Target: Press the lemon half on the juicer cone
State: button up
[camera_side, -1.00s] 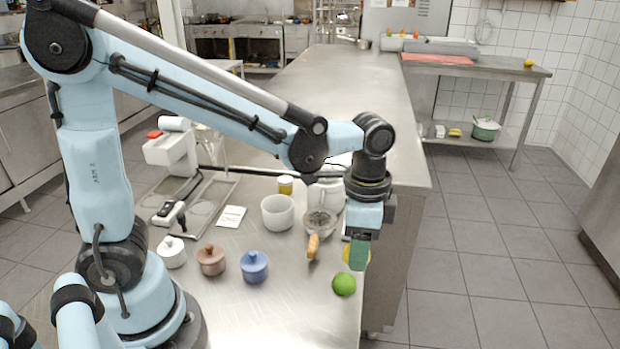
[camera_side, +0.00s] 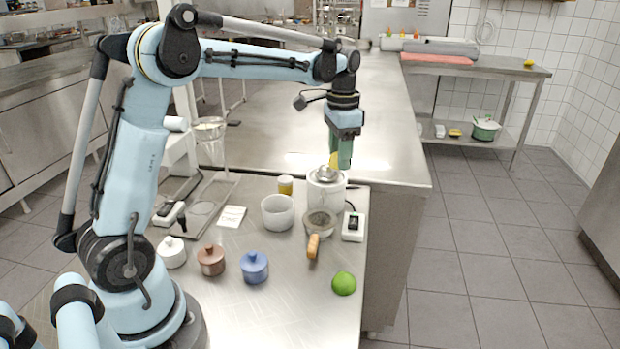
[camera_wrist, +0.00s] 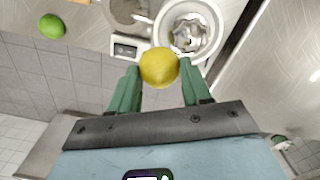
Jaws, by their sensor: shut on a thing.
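My gripper (camera_wrist: 160,80) has green fingers and is shut on the yellow lemon half (camera_wrist: 158,67), its rounded side toward the wrist camera. In the side view, my gripper (camera_side: 340,160) is above the juicer, and a bit of the lemon half (camera_side: 334,159) shows at the fingertips. The white juicer (camera_side: 325,195) has a metal cone and bowl on top. In the wrist view the juicer (camera_wrist: 208,15) lies just beyond the lemon half, with its cone (camera_wrist: 187,33) showing to the right of it. Whether the lemon touches the cone cannot be told.
A green lime (camera_side: 343,283) lies near the counter's right edge. A wooden-handled strainer (camera_side: 318,225), a white bowl (camera_side: 277,212), a white switch box (camera_side: 353,226) and a yellow-lidded jar (camera_side: 285,185) stand around the juicer. Three lidded pots, including a blue one (camera_side: 254,267), stand nearer my base.

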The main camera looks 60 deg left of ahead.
aim_at(328, 172)
jog(key=a, duration=0.3)
jog(key=shift+w+a+n, duration=0.2)
jog(key=shift+a+n, duration=0.1)
jog(key=shift+a, duration=0.05)
jog(key=shift+a+f, duration=0.1)
jog(key=shift+a, duration=0.35)
jog(key=shift+f, duration=1.95)
jog(key=shift+f, duration=0.4)
jog(key=shift+r, duration=3.05)
jog(key=shift+s, duration=0.1)
